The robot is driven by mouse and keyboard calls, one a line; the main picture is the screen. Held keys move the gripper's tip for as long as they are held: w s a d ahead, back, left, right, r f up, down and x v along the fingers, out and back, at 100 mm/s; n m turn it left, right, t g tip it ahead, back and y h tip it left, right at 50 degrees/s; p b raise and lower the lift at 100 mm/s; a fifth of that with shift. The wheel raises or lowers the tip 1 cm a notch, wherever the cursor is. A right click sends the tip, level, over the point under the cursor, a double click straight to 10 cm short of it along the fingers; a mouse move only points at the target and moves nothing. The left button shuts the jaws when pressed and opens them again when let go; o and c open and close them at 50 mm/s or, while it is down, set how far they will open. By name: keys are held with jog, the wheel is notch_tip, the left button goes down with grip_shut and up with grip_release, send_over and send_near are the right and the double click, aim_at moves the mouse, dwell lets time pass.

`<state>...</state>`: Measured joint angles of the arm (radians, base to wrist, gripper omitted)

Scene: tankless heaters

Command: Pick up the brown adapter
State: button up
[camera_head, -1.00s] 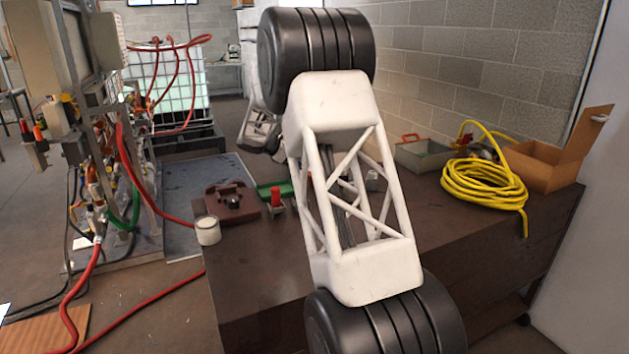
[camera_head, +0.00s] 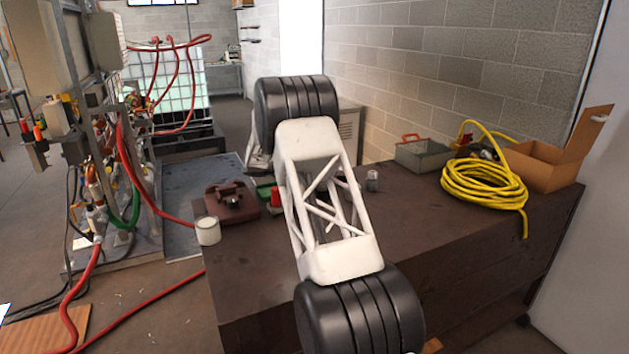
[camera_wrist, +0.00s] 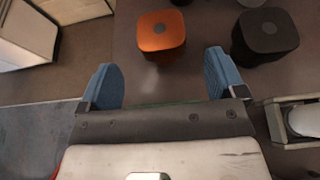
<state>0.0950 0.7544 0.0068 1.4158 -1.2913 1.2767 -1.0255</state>
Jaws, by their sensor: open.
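An orange-brown block (camera_wrist: 160,32) with rounded corners and a grey round spot on top is the brownest piece in the wrist view; I take it as the brown adapter. My gripper (camera_wrist: 162,62) is open, with its two blue fingers apart. The block shows just beyond and between the fingertips, apart from both; the height gap cannot be told.
A black block (camera_wrist: 266,34) stands close to the right fingertip. A grey holder (camera_wrist: 288,122) is at right, pale boxes (camera_wrist: 28,32) at upper left. On the brown table (camera_head: 415,230) are a yellow hose (camera_head: 484,188), an open carton (camera_head: 545,165) and a white jar (camera_head: 207,231).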

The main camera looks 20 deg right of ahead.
jog(key=shift+x, duration=1.3)
jog(key=shift+x, duration=2.6)
jog(key=shift+r, duration=0.1)
jog(key=c, duration=1.3)
jog(key=shift+r, duration=0.2)
